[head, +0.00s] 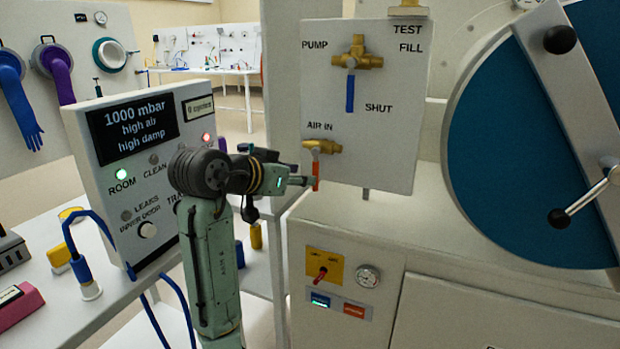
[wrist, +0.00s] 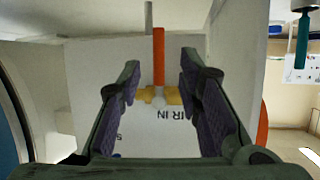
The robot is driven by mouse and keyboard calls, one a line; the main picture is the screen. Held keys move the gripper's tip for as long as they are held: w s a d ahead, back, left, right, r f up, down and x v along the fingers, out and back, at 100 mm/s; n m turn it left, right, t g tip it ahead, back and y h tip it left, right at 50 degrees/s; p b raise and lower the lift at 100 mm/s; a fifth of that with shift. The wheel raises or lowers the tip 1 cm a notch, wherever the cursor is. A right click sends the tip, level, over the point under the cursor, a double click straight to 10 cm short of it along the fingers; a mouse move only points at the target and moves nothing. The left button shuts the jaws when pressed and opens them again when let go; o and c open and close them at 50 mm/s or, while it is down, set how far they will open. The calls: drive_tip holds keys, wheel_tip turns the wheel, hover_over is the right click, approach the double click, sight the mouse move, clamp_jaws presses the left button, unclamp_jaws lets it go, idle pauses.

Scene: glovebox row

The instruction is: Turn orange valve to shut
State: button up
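The orange valve has a brass body (head: 322,147) under the AIR IN label on a white panel (head: 376,90). Its orange handle (head: 316,176) hangs straight down in the head view. The wrist view is upside down and shows the orange handle (wrist: 159,55) pointing up, with the brass body (wrist: 172,97) below it. My gripper (head: 303,181) is at the handle, coming from the left. In the wrist view my gripper (wrist: 160,68) is open, one finger on each side of the handle, with gaps visible. I see no contact.
A second brass valve (head: 357,60) with a blue handle (head: 350,93) is above, near PUMP and SHUT labels. A display box (head: 135,150) stands to the left, reading 1000 mbar. A large blue round door (head: 530,150) with a bar is to the right. A cabinet (head: 420,235) is below.

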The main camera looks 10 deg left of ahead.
drive_tip(key=shift+v, duration=2.35)
